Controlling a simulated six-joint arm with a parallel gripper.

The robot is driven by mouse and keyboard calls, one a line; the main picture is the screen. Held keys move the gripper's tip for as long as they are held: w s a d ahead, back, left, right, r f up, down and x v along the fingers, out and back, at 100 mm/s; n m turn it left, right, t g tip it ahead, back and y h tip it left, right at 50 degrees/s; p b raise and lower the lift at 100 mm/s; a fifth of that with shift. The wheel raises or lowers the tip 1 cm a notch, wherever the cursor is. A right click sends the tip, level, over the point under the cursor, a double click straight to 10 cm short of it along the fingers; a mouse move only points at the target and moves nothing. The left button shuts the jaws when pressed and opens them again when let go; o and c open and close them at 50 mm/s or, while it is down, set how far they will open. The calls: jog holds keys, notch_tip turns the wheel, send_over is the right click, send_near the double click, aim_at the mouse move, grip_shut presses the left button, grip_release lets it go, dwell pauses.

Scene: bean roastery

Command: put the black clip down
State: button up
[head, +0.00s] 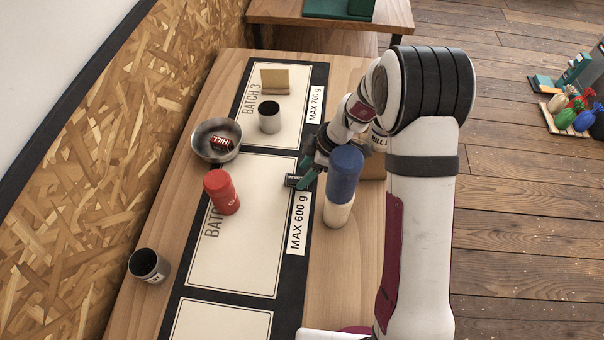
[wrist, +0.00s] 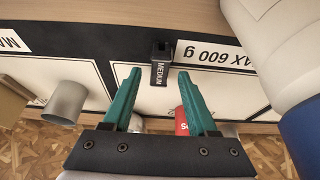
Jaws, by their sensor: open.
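The black clip (head: 293,181) is a small dark block with a pale label. In the wrist view the black clip (wrist: 160,68) reads "MEDIUM" and shows a slot at its top end. It appears to rest on the mat's dark border, beside the "MAX 600 g" label (head: 299,222). My gripper (head: 308,172) is over the mat's right edge, by the clip. In the wrist view my gripper (wrist: 160,74) has its green fingers apart. The clip lies in line with the gap between the fingertips, with clear space on both sides.
A red canister (head: 222,192) is left on the mat (head: 240,250). A steel bowl (head: 230,153), a grey cup (head: 270,118) and a dark cup (head: 148,266) stand further off. The mat's middle is clear.

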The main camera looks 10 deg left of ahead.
jog(key=v, duration=0.9)
jog(key=shift+r, duration=0.4)
jog(key=shift+d, duration=0.1)
jog(key=s+d+r+m+t+h, duration=0.1)
jog(key=d+r+m+t, duration=0.1)
jog(key=d+r+m, duration=0.4)
jog(key=s+d+r+m+t+h, duration=0.1)
jog(key=d+r+m, duration=0.15)
jog(key=r, duration=0.45)
jog(key=s+a+f+m+g, duration=0.1)
jog(key=s+f+m+g, duration=0.2)
jog(key=s+m, duration=1.1)
jog(key=s, duration=0.9)
jog(key=shift+s+h, duration=0.3)
jog(key=shift+h, duration=0.1)
